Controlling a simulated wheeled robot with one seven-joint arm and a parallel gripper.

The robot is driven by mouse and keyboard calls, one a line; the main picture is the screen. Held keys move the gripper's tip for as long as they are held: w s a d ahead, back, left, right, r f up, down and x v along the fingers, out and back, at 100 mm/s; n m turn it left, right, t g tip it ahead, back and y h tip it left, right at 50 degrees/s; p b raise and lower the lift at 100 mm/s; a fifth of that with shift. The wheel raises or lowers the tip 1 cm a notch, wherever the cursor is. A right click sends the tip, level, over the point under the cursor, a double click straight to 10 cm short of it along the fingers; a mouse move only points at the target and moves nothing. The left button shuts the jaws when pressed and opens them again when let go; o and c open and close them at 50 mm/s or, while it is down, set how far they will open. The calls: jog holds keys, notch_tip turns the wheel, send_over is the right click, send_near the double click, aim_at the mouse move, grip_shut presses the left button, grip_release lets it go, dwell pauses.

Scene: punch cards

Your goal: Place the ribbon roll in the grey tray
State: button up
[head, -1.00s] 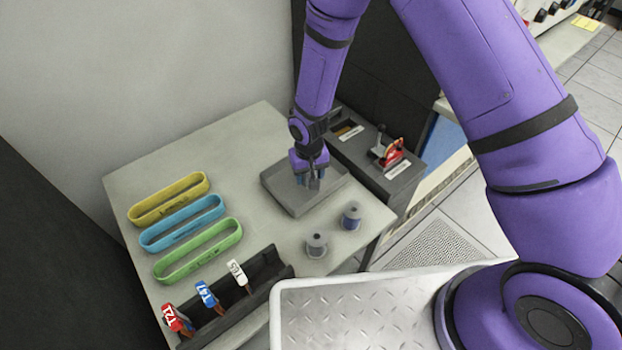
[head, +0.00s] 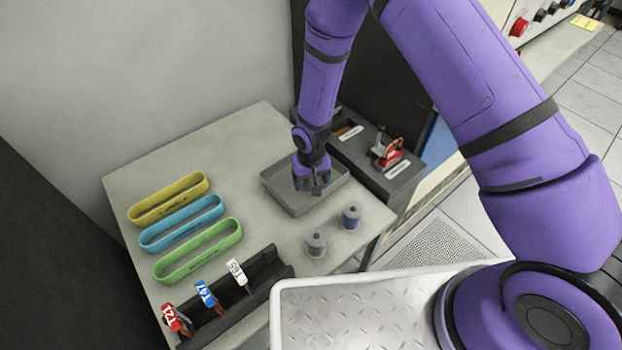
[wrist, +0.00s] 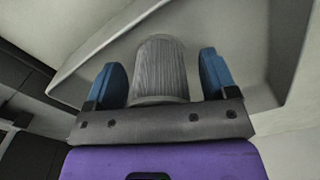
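A grey ribbed roll (wrist: 160,70), which looks like the ribbon roll, shows between my blue fingertips in the wrist view. Narrow gaps show between it and the fingers. My gripper (head: 312,184) is open around it, pointing down inside the outline of the grey tray (head: 297,208). The tray is shallow and stands at the table's right back side; its pale wall also fills much of the wrist view. The fingers partly hide the roll in the head view, and I cannot tell whether it touches the tray floor.
Two small spools, one grey (head: 316,244) and one blue (head: 350,217), stand in front of the tray. Yellow (head: 168,198), blue (head: 181,223) and green (head: 197,251) bands lie at left. A black rack (head: 262,275) with tagged items is at the front. A dark box (head: 375,165) borders the tray's right.

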jog(key=shift+r, duration=0.1)
notch_tip(320, 180, up, 12)
dwell(0.7)
jog(key=shift+r, duration=0.1)
jog(key=s+d+r+t, duration=0.1)
jog(key=d+r, duration=0.4)
jog(key=r, duration=0.4)
jog(key=s+d+r+m+t, duration=0.1)
jog(key=d+r, duration=0.4)
jog(key=r, duration=0.4)
jog(key=s+d+r+t, duration=0.15)
jog(key=d+r, duration=0.25)
jog(key=r, duration=0.5)
jog(key=s+d+r+t, duration=0.1)
jog(key=s+d+r, duration=0.5)
jog(key=s, duration=0.4)
jog(key=s+d+r+m, duration=0.1)
jog(key=s+d+r, duration=0.4)
jog(key=s, duration=0.6)
jog(key=shift+s+d+r+m+t, duration=0.2)
jog(key=shift+d+r+m+t, duration=0.15)
jog(key=shift+r, duration=0.35)
